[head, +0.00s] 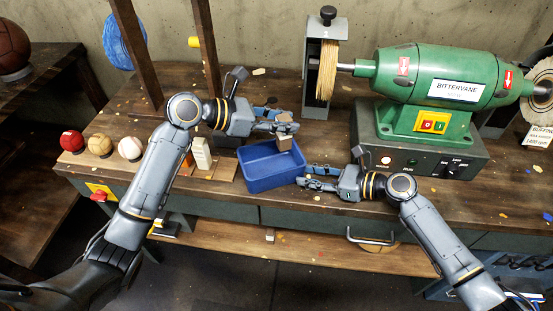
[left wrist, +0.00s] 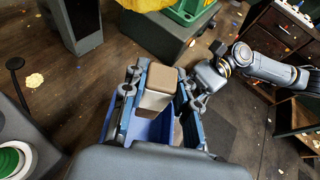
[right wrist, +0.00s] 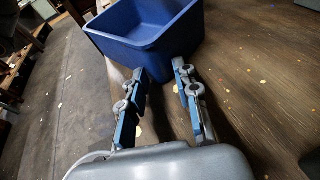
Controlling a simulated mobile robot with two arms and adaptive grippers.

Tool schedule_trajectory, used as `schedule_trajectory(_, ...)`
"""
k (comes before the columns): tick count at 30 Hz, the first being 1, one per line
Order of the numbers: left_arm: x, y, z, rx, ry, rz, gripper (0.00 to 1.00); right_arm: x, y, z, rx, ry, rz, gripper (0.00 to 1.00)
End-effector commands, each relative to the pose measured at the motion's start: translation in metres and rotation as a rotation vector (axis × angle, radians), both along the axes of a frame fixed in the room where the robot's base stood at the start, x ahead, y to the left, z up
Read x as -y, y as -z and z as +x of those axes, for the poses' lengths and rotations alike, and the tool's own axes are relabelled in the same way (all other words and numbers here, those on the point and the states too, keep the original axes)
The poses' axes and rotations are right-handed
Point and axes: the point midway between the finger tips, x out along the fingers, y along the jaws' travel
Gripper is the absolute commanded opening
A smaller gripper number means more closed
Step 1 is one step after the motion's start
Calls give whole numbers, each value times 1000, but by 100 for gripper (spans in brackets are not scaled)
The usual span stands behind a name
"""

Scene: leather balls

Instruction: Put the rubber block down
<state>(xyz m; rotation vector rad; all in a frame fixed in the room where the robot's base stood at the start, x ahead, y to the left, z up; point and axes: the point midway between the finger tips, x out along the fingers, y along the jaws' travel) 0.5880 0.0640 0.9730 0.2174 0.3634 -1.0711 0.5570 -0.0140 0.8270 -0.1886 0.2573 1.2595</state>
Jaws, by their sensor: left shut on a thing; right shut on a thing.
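The rubber block (head: 285,143), tan with a darker brownish top, is held between the fingers of my left gripper (head: 287,128). It also shows in the left wrist view (left wrist: 158,90), above the blue bin (left wrist: 150,131). In the head view the block is over the far right part of the blue bin (head: 272,183); whether it touches the rim cannot be told. My right gripper (head: 303,177) is low beside the bin's right side. In the right wrist view its fingers (right wrist: 158,72) stand apart, with their tips at the bin's corner (right wrist: 160,50).
Red, tan and white balls (head: 130,149) sit to the left on the bench. A green buffing machine (head: 440,80) stands at the back right. An upright white block (head: 201,152) is left of the bin. Bare bench (head: 480,205) lies at the right front.

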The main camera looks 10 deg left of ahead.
Motion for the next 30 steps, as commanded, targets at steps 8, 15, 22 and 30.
schedule_trajectory(8,0,36,0,0,0,0,0,-5,-2,-2,0,-9,7,13)
schedule_trajectory(15,1,74,-1,0,0,0,0,-5,-2,-3,0,-10,7,13)
schedule_trajectory(22,1,81,0,5,0,0,0,-6,-2,-3,0,-10,7,13)
schedule_trajectory(30,0,84,0,4,-1,1,33,-6,-2,-3,0,-11,7,13)
